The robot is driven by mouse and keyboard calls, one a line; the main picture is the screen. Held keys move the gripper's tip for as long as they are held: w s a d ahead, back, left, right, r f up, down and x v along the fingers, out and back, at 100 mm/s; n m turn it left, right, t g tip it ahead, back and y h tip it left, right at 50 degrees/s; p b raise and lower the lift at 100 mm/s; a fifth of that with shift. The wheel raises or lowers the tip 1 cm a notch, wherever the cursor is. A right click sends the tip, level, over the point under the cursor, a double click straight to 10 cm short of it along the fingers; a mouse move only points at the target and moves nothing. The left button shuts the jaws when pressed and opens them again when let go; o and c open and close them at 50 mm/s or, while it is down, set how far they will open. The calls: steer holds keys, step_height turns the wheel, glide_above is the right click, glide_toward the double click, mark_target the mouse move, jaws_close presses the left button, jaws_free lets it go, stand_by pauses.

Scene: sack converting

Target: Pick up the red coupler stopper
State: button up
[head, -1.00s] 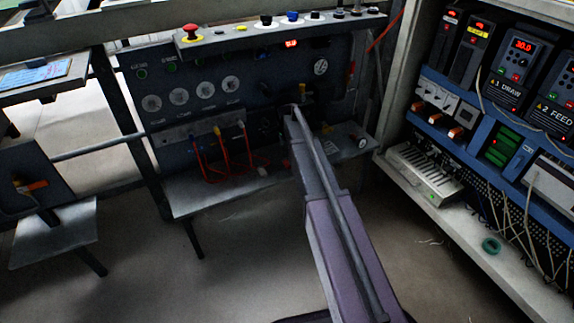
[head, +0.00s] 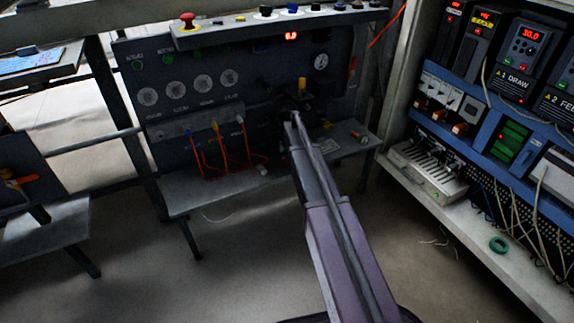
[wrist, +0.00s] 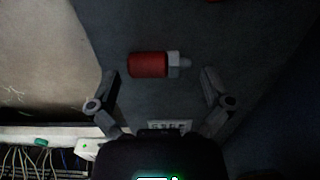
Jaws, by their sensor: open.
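The red coupler stopper (wrist: 148,65) lies on its side on a dark grey surface in the wrist view. It has a red cylindrical body and a pale metal tip (wrist: 178,60) pointing right. My gripper (wrist: 160,78) is open, with one finger to each side of the stopper in the picture, and the space between the fingers is empty. I cannot tell its height above the stopper. In the head view a small reddish piece (head: 358,136) on the shelf (head: 335,146) may be the stopper. My gripper is mostly hidden by my arm there.
A gauge panel (head: 150,75) stands behind the shelf. Red hoses (head: 215,155) hang left of my arm. A control rail (head: 230,32) with a red button is above. A drive cabinet (head: 480,110) stands at right.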

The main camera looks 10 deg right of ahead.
steer(key=shift+f, duration=0.1)
stand_by(0.6)
steer(key=c, duration=1.1)
